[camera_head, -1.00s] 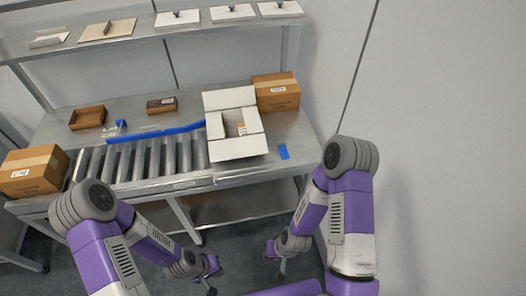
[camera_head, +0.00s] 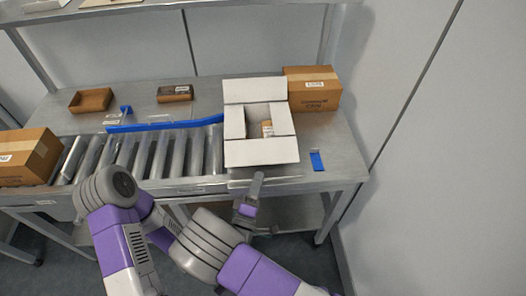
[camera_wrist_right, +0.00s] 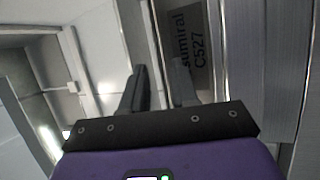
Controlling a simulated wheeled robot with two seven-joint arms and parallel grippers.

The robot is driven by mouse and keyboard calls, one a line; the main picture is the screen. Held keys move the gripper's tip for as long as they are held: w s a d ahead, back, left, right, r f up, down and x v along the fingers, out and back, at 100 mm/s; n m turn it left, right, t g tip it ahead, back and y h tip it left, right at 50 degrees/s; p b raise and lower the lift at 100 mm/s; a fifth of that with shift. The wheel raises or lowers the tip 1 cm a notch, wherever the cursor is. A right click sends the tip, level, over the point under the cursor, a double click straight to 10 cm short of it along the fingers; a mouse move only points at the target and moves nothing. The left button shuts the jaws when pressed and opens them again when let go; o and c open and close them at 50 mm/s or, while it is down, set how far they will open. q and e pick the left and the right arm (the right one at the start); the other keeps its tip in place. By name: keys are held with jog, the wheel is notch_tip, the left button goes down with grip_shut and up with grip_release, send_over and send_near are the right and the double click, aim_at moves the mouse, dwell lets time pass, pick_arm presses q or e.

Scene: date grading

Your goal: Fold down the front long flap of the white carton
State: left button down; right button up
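The white carton (camera_head: 232,158) stands on the near edge of the bench, right of the rollers. Its front long flap (camera_head: 270,153) sticks out toward me, and its back long flap (camera_head: 254,90) stands out at the far side. The short side flaps lie inward, and a brown item (camera_head: 267,128) shows in the opening. My right gripper (camera_head: 257,184) is just below and in front of the front flap, apart from it as far as I can tell. In the right wrist view its two dark fingers (camera_wrist_right: 160,85) are apart with nothing between them. My left gripper is hidden.
A brown box (camera_head: 313,95) stands right behind the carton, and another (camera_head: 27,158) sits at the left end of the rollers (camera_head: 150,155). A blue strip (camera_head: 165,125) runs behind the rollers. A blue tag (camera_head: 317,161) lies on clear bench to the right.

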aim_at(264, 157)
jog(key=shift+a+r+b+x, duration=0.1)
jog(key=shift+b+x, duration=0.15)
jog(key=shift+x, duration=1.75)
jog(key=shift+a+r+b+x, duration=0.1)
jog(key=shift+b+x, duration=0.1)
jog(key=shift+x, duration=1.8)
grip_shut()
